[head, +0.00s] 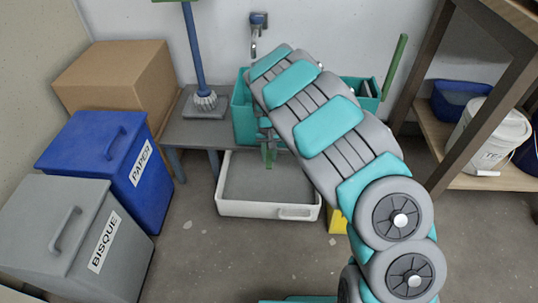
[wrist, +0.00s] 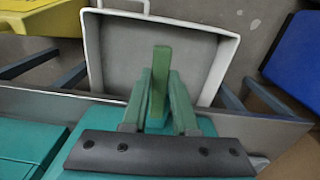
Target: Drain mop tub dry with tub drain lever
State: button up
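The teal mop tub (head: 243,116) stands on a grey bench against the wall, partly hidden by my arm. Its teal body also shows at the bottom left of the wrist view (wrist: 25,150). The green tub drain lever (wrist: 161,82) stands out from the tub's front, over the tray side. My gripper (wrist: 160,90) is at the lever, one finger on each side, and appears shut on it. In the head view the gripper (head: 267,142) is small and partly covered by my arm. The water inside the tub is not visible.
A white tray (head: 267,209) lies on the floor below the tub's front. Bench (head: 190,131) holds a blue-handled mop (head: 196,60). Blue paper bin (head: 103,160), grey bisque bin (head: 75,235) and a cardboard box (head: 118,80) stand left. A wooden shelf (head: 445,150) stands right.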

grip_shut()
dwell(0.9)
